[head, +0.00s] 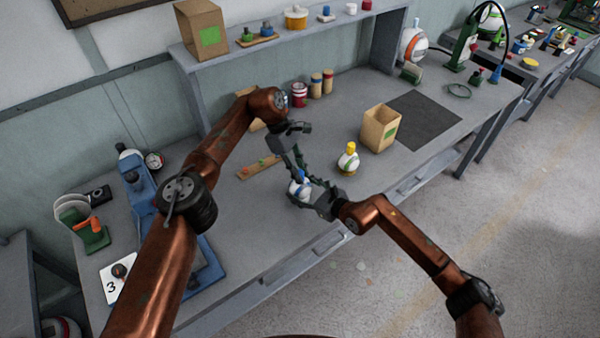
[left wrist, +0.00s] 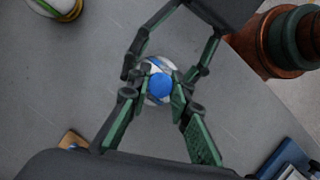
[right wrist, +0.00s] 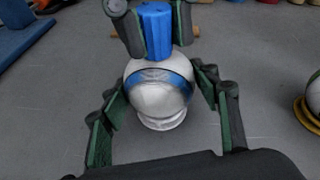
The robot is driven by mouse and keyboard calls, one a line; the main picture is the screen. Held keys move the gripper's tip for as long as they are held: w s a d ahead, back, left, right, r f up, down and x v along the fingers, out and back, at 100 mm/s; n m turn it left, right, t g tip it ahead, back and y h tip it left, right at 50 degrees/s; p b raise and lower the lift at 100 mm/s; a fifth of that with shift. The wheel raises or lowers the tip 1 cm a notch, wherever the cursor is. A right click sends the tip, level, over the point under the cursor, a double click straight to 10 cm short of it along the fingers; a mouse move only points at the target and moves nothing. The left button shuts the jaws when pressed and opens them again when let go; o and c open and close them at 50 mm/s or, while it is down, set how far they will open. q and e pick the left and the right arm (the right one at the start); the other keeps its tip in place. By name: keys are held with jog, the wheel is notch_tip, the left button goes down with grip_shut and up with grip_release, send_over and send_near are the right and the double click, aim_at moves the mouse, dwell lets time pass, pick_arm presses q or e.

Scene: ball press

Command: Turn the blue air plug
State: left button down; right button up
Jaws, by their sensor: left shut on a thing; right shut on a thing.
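The white ball with a blue band (right wrist: 160,95) stands upright on the table, and its blue air plug (right wrist: 156,30) rises from the top. In the head view the ball (head: 297,190) is partly covered by both grippers. My left gripper (head: 299,174) reaches down from above and is shut on the blue plug. In the left wrist view the plug (left wrist: 160,85) lies between its fingers. My right gripper (right wrist: 160,85) comes in from the side and is shut on the ball, with one finger on each side.
A second white ball with a yellow plug (head: 348,163) stands to the right, beside a cardboard box (head: 381,128). A wooden strip (head: 260,167) lies behind the grippers. A blue press (head: 140,190) stands at the left. The table in front of the ball is clear.

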pick_arm(q)
jog(key=c, duration=2)
grip_release()
jog(key=shift+r, duration=0.35)
jog(key=shift+c, duration=0.2)
pick_arm(e)
jog(key=shift+s+d+f, duration=0.15)
jog(key=shift+f, duration=0.45)
pick_arm(q)
jog(key=o, duration=0.3)
jog(key=shift+f, duration=0.15)
pick_arm(e)
jog(key=shift+r, duration=0.2)
pick_arm(q)
jog(key=v, duration=0.7)
pick_arm(e)
jog(key=shift+r, duration=0.3)
pick_arm(q)
jog(key=shift+w+a, duration=0.1)
pick_arm(e)
jog(key=o, duration=1.9)
